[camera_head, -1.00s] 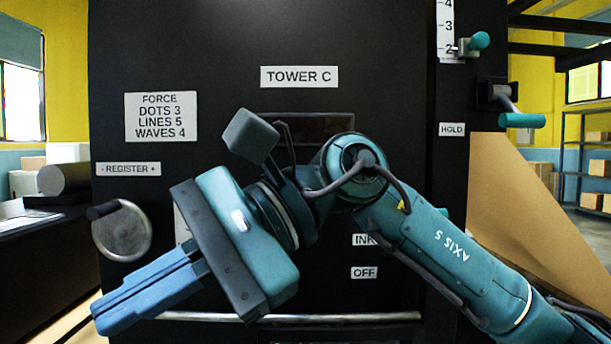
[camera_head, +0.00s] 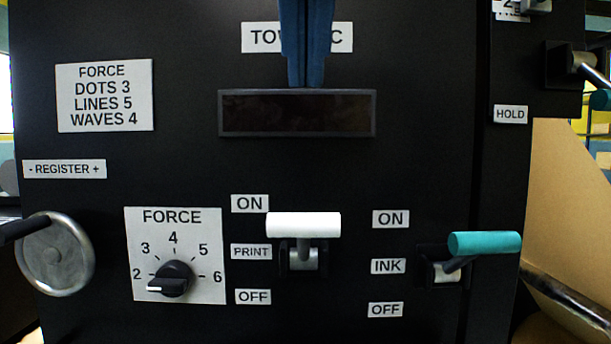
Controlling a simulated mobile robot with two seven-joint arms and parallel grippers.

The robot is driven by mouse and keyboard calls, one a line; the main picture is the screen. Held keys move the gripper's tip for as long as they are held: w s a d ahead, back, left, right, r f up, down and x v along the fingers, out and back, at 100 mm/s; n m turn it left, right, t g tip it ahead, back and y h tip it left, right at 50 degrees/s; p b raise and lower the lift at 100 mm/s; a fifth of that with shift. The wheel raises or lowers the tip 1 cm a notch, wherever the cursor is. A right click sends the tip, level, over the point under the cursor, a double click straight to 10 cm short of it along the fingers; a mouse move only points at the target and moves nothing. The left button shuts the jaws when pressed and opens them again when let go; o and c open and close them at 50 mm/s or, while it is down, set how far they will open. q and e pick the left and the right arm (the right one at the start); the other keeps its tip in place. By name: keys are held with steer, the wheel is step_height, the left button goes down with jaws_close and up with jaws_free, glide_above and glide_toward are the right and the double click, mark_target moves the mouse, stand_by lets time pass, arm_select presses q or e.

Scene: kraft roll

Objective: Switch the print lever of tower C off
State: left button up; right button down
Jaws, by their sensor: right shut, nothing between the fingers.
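The tower C panel (camera_head: 190,190) is black and fills most of the head view. Its TOWER C sign (camera_head: 261,38) is partly hidden behind my right gripper (camera_head: 306,84). The print lever has a white handle (camera_head: 303,225) on a short grey stem, beside the ON, PRINT and OFF labels. The handle sits between the heights of the ON label (camera_head: 250,203) and the PRINT label (camera_head: 250,252), above the OFF label (camera_head: 253,297). My right gripper is shut and empty, its blue fingers pointing down, well above the lever. My left gripper is not in view.
The ink lever's teal handle (camera_head: 484,243) is right of the print lever. The force dial (camera_head: 172,279) and register handwheel (camera_head: 58,255) are to the left. A dark window (camera_head: 297,113) lies below my fingertips. Another teal-handled lever (camera_head: 600,99) is at the right edge.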

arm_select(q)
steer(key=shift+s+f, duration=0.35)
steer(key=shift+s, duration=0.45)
arm_select(e)
steer(key=shift+s, duration=0.1)
glide_above(307, 226)
steer(key=f, duration=0.3)
steer(key=w+f, duration=0.1)
steer(key=f, duration=0.1)
steer(key=shift+f+p, duration=0.15)
steer(key=shift+p, duration=0.2)
steer(key=f, duration=0.3)
steer(key=shift+s+f, duration=0.15)
steer(key=shift+s, duration=0.1)
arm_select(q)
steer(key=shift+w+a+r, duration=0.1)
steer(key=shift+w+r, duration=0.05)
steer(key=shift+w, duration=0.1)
arm_select(e)
steer(key=shift+s+f, duration=0.2)
steer(key=shift+f, duration=0.35)
